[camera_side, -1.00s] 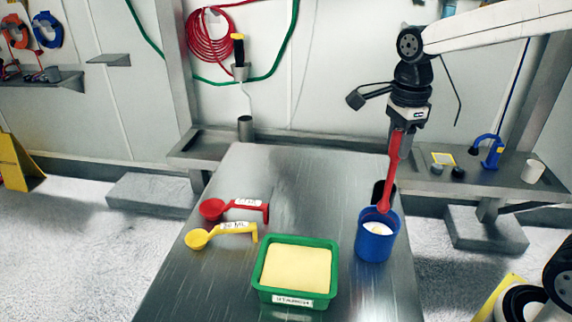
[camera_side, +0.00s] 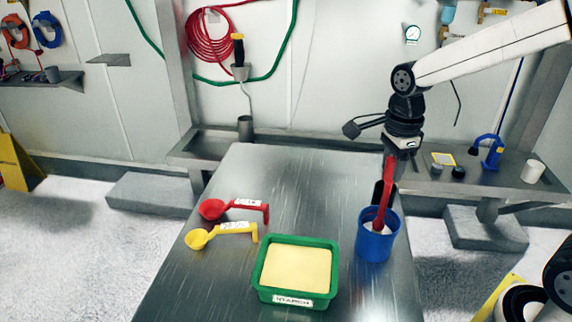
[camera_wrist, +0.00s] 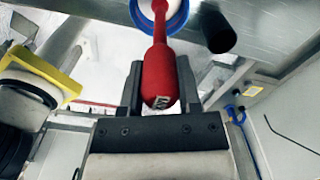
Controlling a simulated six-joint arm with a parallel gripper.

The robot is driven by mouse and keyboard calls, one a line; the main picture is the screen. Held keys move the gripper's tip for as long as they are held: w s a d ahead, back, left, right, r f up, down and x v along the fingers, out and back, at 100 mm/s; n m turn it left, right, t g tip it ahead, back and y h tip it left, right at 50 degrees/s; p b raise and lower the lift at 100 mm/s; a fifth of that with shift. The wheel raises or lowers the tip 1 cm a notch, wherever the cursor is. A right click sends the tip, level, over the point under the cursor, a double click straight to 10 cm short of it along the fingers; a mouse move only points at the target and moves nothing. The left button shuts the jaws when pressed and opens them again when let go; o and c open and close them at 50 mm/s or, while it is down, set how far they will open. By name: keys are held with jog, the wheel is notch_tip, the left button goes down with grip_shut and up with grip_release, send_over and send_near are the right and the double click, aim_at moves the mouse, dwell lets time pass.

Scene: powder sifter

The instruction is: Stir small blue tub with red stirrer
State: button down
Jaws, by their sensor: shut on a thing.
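The small blue tub (camera_side: 376,244) stands upright at the right side of the metal table with white powder inside. My gripper (camera_side: 390,168) is above the tub, shut on the red stirrer (camera_side: 386,196). The stirrer points down, slightly tilted, and its lower end is inside the tub; its tip is hidden by the tub wall. In the wrist view my gripper (camera_wrist: 160,85) holds the red handle (camera_wrist: 159,72) between its fingers, and the blue rim of the tub (camera_wrist: 177,18) shows at the top.
A green tub (camera_side: 334,262) of yellow powder stands left of the blue tub. A red scoop (camera_side: 236,208) and a yellow scoop (camera_side: 222,232) lie at the table's left. A dark cylinder (camera_side: 378,191) stands just behind the blue tub. The table's back middle (camera_side: 290,180) is clear.

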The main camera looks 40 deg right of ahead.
aim_at(384, 179)
jog(key=shift+f, duration=2.25)
jog(key=shift+s+d, duration=0.15)
jog(key=shift+s, duration=0.05)
jog(key=shift+w+d, duration=0.25)
jog(key=shift+w, duration=0.45)
jog(key=shift+a, duration=0.85)
